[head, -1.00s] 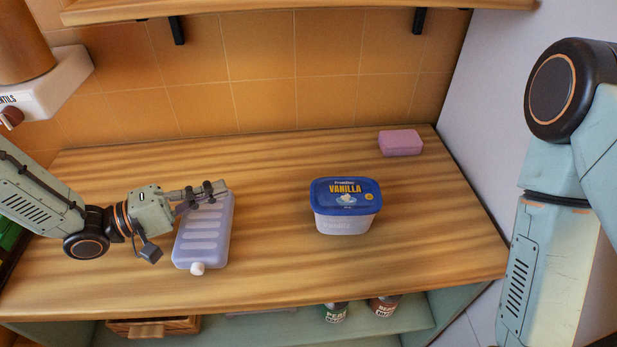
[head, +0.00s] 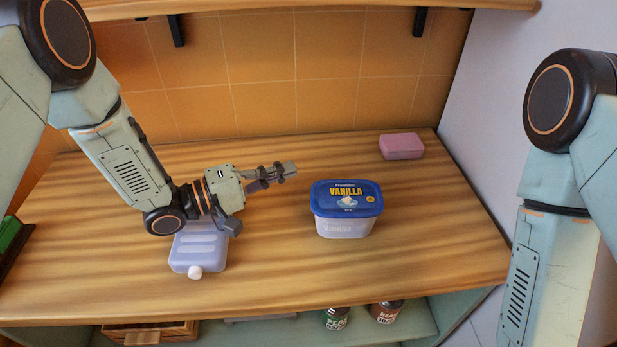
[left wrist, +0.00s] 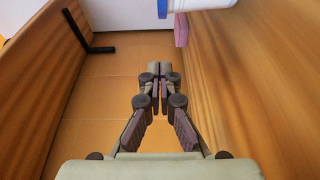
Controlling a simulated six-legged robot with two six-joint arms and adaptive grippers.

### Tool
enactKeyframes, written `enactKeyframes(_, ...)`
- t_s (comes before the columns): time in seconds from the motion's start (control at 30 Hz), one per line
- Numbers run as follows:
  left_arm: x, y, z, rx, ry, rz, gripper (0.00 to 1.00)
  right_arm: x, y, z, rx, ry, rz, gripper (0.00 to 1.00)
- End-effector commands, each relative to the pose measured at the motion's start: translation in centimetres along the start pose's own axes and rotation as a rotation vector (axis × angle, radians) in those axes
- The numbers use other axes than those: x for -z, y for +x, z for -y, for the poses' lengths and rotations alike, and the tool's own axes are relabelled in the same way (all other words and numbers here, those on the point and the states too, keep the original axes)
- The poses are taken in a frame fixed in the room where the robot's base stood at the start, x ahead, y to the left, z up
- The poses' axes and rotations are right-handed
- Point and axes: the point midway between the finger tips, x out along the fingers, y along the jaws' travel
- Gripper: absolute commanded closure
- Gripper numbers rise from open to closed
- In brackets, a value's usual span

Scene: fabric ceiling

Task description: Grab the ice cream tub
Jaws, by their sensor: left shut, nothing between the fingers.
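The ice cream tub (head: 345,226) is a pale tub with a blue lid marked VANILLA. It stands upright on the wooden counter, right of centre in the head view. Part of it shows at the top edge of the left wrist view (left wrist: 200,6). My left gripper (head: 290,169) is shut and empty. It is above the counter, to the left of the tub and a little farther back, apart from it, with its fingers pointing right. The closed fingers also show in the left wrist view (left wrist: 158,70). My right gripper is out of view; only its arm shows at the right.
A lilac ridged container (head: 198,250) with a white cap lies under my left arm, partly hidden. A pink block (head: 401,146) sits at the back right. A shelf (head: 300,7) overhangs the back. The counter around the tub is clear.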

Motion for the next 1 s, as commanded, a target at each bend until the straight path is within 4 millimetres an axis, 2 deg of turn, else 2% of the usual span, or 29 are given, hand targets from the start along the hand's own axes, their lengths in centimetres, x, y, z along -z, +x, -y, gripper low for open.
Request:
enactKeyframes(0.33, -0.3, 5.5, 0.0, 0.000, 0.001, 0.003, 1.00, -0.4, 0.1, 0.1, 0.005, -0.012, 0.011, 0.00)
enactKeyframes(0.6, -3.3, 4.1, -0.1, 0.000, -0.001, 0.000, 1.00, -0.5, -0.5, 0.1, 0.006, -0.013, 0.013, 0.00)
enactKeyframes(1.0, -3.8, 3.9, 0.0, -0.001, 0.001, -0.001, 1.00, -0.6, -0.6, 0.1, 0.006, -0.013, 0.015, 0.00)
